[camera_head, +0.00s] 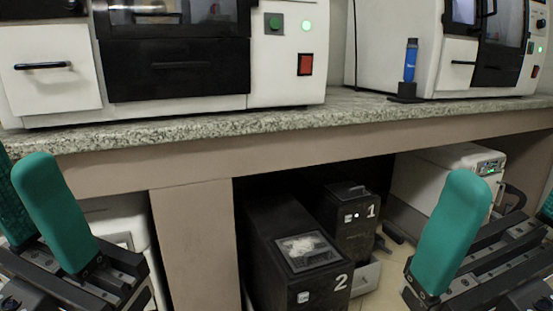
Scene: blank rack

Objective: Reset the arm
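My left gripper (20,165) is at the left edge, with two teal fingers standing apart and nothing seen between them. The outer finger is partly cut off by the frame. My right gripper (506,190) is at the lower right, its teal fingers spread wide and empty. Its outer finger is mostly cut off at the right edge. Both grippers are in front of and below the countertop edge (200,120). Most of both arms is out of view.
White-and-black machines (285,75) (380,45) stand on the speckled counter. A blue bottle (410,62) stands upright on a black base. Below are black boxes marked 2 (280,275) and 1 (345,225), a white device (440,165) and a support panel (195,245).

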